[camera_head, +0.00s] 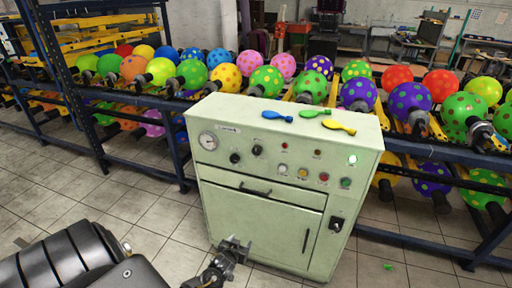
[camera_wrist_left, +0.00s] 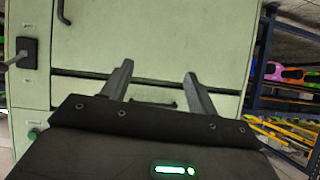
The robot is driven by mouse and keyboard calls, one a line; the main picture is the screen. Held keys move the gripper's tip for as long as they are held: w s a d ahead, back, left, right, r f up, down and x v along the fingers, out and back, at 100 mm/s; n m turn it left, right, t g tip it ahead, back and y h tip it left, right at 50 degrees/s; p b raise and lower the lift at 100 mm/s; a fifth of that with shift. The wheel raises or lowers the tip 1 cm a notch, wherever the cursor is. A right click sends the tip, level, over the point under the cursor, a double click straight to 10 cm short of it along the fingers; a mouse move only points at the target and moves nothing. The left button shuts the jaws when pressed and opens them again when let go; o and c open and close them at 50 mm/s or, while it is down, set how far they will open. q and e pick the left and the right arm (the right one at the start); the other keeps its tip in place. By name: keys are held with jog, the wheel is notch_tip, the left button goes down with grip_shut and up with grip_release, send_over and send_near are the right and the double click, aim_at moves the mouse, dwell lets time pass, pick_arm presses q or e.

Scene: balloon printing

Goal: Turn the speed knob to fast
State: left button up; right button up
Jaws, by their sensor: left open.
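The pale green control cabinet (camera_head: 270,222) stands in the middle of the head view. Two black knobs, one on the left (camera_head: 235,158) and one on the right (camera_head: 257,150), sit on its front panel beside the gauge. Their labels are too small to read, so I cannot tell which is the speed knob. My left gripper (camera_head: 234,246) is in front of the cabinet's lower door, below the knobs. In the left wrist view my left gripper (camera_wrist_left: 159,74) is open and empty, its fingers spread before the cabinet front (camera_wrist_left: 160,35). My right gripper is not in view.
A gauge (camera_head: 208,140), several coloured buttons (camera_head: 303,173) and a black switch (camera_head: 336,223) are on the cabinet front. Flat balloons (camera_head: 338,127) lie on its top. Racks of dotted balloons (camera_head: 410,97) stand behind. Tiled floor (camera_head: 140,215) is clear at left.

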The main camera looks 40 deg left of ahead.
pick_arm(q)
jog(key=w+a+r+n+t+y+p, duration=0.15)
jog(key=w+r, duration=0.25)
jog(key=r, duration=0.5)
jog(key=w+a+r+n+t, duration=0.1)
jog(key=w+r+t, duration=0.15)
jog(key=r, duration=0.65)
jog(key=n+t+y+p, duration=0.1)
jog(key=n, duration=0.1)
send_near(256, 152)
jog(key=p+x, duration=0.1)
jog(key=x, duration=0.6)
jog(key=shift+w+p, duration=0.2)
jog(key=shift+p, duration=0.15)
jog(key=shift+w+a, duration=0.3)
jog(key=shift+w, duration=0.35)
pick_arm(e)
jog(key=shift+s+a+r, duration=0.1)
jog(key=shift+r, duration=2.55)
pick_arm(q)
jog(key=shift+f, duration=0.1)
jog(key=c, duration=1)
